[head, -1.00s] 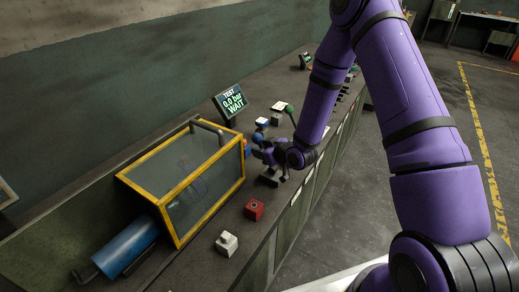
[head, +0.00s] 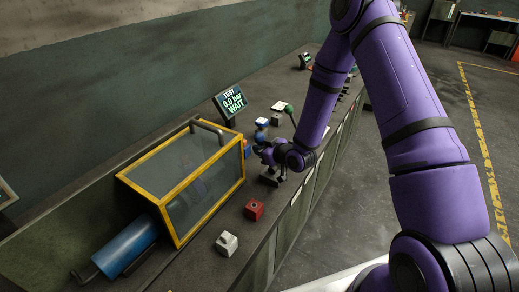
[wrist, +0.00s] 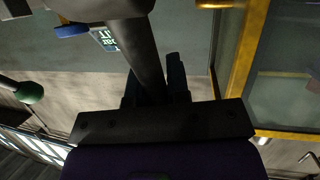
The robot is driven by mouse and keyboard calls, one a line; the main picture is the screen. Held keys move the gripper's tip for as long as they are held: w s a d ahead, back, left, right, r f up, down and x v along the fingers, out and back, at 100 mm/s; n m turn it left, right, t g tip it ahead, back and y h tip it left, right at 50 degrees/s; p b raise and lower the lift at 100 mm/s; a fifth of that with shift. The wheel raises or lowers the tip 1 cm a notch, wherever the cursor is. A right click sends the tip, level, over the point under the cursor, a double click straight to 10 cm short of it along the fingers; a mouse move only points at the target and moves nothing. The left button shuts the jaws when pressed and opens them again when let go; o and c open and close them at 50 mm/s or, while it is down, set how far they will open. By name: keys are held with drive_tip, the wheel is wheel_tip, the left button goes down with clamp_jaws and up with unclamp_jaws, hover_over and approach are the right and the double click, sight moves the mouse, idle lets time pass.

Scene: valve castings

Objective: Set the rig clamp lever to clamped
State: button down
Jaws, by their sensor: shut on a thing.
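My gripper (wrist: 158,88) is shut on a dark grey bar (wrist: 138,50), which runs from the top of the wrist view down between the fingers. It looks like the clamp lever, but its far end and mount are hidden. In the head view my gripper (head: 264,150) is beside the right end of the yellow-framed test rig (head: 209,188), partly covered by my wrist. The screen (head: 231,102) behind reads TEST, 0.0 bar, WAIT.
A lever with a green knob (head: 289,109) stands beyond my gripper; the knob (wrist: 28,92) also shows in the wrist view. A blue cylinder (head: 124,249) adjoins the rig.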

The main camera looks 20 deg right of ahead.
drive_tip(key=shift+s+d+r+t+y, duration=0.5)
drive_tip(key=shift+s+t+y, duration=0.1)
drive_tip(key=shift+t, duration=0.5)
drive_tip(key=c, duration=1.1)
unclamp_jaws()
drive_tip(key=v, duration=1)
drive_tip(key=shift+s+d, duration=0.25)
drive_tip(key=shift+s, duration=0.1)
